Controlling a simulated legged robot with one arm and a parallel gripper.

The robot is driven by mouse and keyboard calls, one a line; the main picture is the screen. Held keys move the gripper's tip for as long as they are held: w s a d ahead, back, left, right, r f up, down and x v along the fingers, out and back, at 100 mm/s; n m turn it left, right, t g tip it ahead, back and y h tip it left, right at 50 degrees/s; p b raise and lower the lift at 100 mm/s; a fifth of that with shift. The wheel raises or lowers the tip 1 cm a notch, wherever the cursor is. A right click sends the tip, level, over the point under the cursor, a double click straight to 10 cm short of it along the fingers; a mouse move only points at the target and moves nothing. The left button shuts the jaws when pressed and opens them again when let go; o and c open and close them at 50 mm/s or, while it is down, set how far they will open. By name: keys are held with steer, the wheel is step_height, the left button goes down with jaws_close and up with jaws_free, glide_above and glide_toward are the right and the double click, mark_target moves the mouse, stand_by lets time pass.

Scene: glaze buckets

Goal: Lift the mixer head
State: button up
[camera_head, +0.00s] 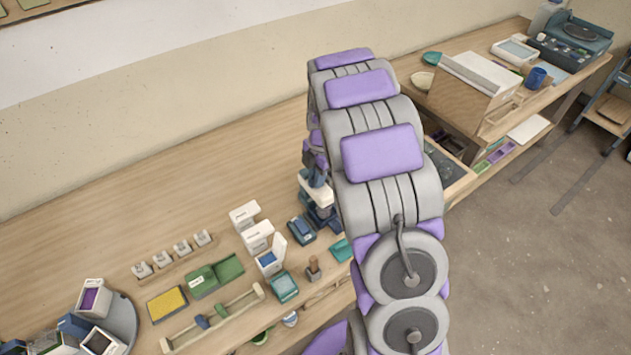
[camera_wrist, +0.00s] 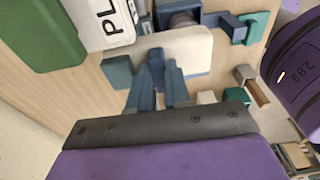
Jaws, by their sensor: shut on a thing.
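The mixer head is a cream, rounded block. It shows just below my gripper in the head view (camera_head: 313,192) and across the middle of the wrist view (camera_wrist: 197,48). A blue mixer body (camera_head: 323,213) stands under it on the bench. My gripper (camera_head: 317,178) reaches down from above, and its slim blue-grey fingers (camera_wrist: 163,75) are shut on the mixer head in the wrist view. The fingers hide part of the head. My arm covers the mixer's right side in the head view, and I cannot tell how far the head is tilted.
White holders (camera_head: 257,236), a dark blue box (camera_head: 301,230) and a teal container (camera_head: 284,288) stand close by. A green box (camera_head: 215,276) and yellow sponge (camera_head: 167,304) lie farther left. The bench behind, towards the wall, is clear.

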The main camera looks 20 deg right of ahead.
jaws_close()
steer(key=shift+w+r, duration=0.15)
steer(key=shift+r, duration=0.4)
steer(key=shift+r+p, duration=0.8)
steer(key=shift+r, duration=1.7)
steer(key=o, duration=0.7)
jaws_free()
step_height(320, 180, up, 7)
steer(key=shift+f+p, duration=0.1)
steer(key=shift+p, duration=0.95)
